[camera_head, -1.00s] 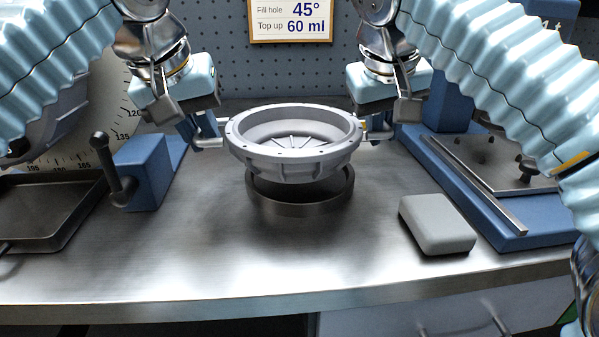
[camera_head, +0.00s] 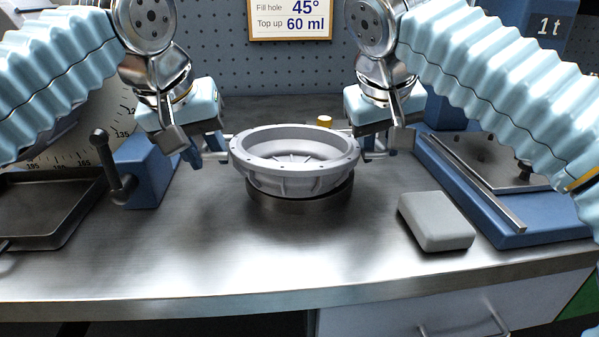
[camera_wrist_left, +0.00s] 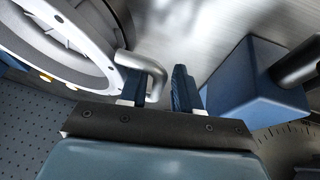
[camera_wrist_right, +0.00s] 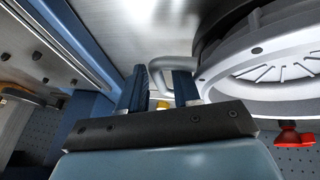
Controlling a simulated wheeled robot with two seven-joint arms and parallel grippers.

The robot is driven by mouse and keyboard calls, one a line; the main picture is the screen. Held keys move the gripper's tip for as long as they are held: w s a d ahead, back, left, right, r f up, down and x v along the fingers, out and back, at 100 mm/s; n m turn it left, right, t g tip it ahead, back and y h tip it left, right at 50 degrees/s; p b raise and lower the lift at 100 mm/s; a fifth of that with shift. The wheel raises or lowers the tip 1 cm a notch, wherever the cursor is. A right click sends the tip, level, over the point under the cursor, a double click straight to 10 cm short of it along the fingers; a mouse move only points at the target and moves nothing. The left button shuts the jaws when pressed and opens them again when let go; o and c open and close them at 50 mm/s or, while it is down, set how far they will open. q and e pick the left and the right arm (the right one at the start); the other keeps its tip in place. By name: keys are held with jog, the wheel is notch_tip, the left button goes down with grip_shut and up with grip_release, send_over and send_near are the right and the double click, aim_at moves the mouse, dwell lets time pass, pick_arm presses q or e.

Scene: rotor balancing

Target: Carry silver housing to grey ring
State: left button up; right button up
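The silver housing (camera_head: 295,165), a wide round bowl with a flanged rim and side handles, sits level on the grey ring (camera_head: 300,203), which shows as a dark band below it. My left gripper (camera_head: 208,152) is at the housing's left handle. In the left wrist view its fingers (camera_wrist_left: 158,90) are spread, with the handle (camera_wrist_left: 155,72) between them and a gap on one side. My right gripper (camera_head: 383,145) is at the right handle. In the right wrist view its fingers (camera_wrist_right: 160,90) are also spread, around the handle (camera_wrist_right: 178,66). Much of the ring is hidden under the housing.
A grey block (camera_head: 436,221) lies front right, beside a blue-framed fixture (camera_head: 500,200). A dark tray (camera_head: 50,215) and a blue block with a lever (camera_head: 145,170) stand left. A yellow-topped part (camera_head: 324,121) shows behind the housing. The front of the bench is clear.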

pick_arm(q)
jog(key=shift+o, duration=0.7)
pick_arm(e)
jog(key=shift+o, duration=0.7)
jog(key=v, duration=0.6)
jog(key=shift+a+r, duration=0.1)
pick_arm(q)
jog(key=v, duration=1.2)
pick_arm(e)
jog(key=shift+s+r, duration=0.25)
jog(key=shift+r, duration=0.3)
pick_arm(q)
jog(key=shift+a+f, duration=0.1)
